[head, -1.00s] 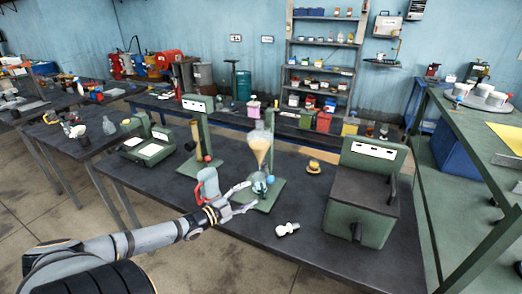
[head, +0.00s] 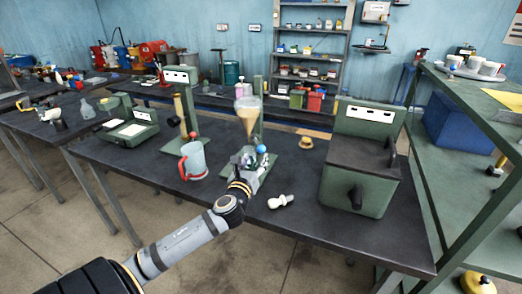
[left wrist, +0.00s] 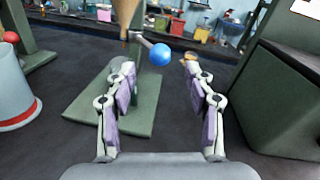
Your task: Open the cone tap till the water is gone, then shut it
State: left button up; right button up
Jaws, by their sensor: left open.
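The glass cone (head: 247,118) holds tan liquid and hangs on a green stand; its lower tip (left wrist: 125,12) shows in the left wrist view. The tap has a blue ball knob (head: 262,149), which in the left wrist view (left wrist: 160,54) sits on a short grey stem beside the cone's tip. My left gripper (head: 245,158) is in front of the stand. In the left wrist view (left wrist: 160,66) its two fingers are spread, with the knob framed between the tips; I cannot tell whether they touch it. The vessel under the cone is mostly hidden by the gripper. My right gripper is out of view.
A jug with a red handle (head: 193,160) stands left of my gripper. A white stopper (head: 280,201) lies on the dark table to the right. A large green box device (head: 360,165) stands further right.

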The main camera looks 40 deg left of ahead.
aim_at(260, 151)
pick_arm(q)
jog(key=p+x, duration=0.1)
jog(key=x, duration=0.7)
jog(key=shift+f, duration=0.1)
jog(key=shift+s, duration=0.1)
jog(key=shift+c, duration=0.2)
